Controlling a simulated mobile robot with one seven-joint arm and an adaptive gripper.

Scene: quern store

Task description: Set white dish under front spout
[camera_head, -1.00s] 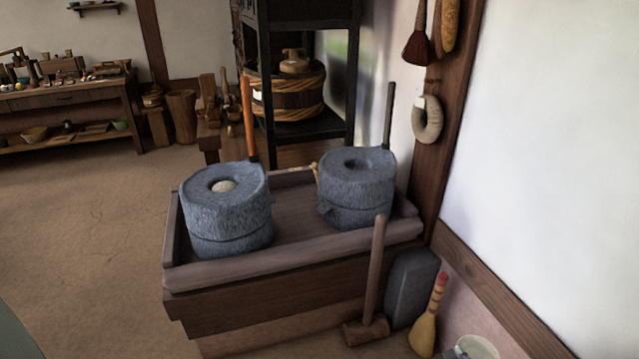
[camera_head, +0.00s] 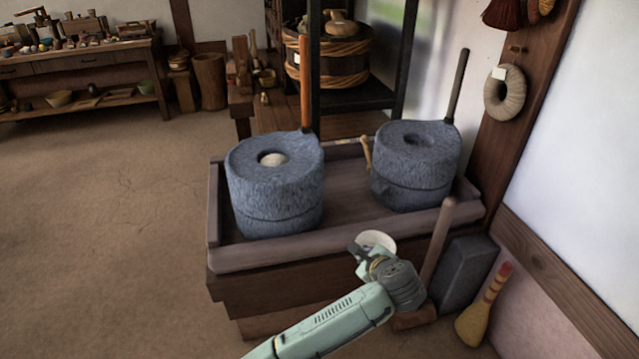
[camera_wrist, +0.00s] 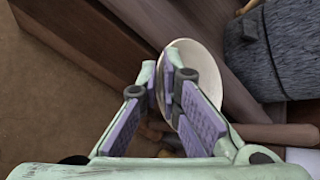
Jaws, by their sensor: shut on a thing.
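My gripper (camera_head: 366,258) is shut on the rim of a white dish (camera_head: 377,240), held in front of the wooden trough's front board. In the wrist view, my gripper's fingers (camera_wrist: 164,78) pinch the near-left edge of the dish (camera_wrist: 208,60), and the dish looks tilted. Two grey stone querns stand in the trough (camera_head: 275,252): the left quern (camera_head: 275,195) with an orange handle, the right quern (camera_head: 415,170) with a dark handle. A small lip (camera_head: 380,190) juts from the right quern's lower left side. In the wrist view, a quern (camera_wrist: 275,50) stands right of the dish.
A wooden mallet (camera_head: 438,245) leans at the trough's front right corner, beside a dark grey block (camera_head: 465,272) and a yellow brush (camera_head: 474,318). The trough floor (camera_head: 345,195) between the querns is mostly clear. A wall stands on the right.

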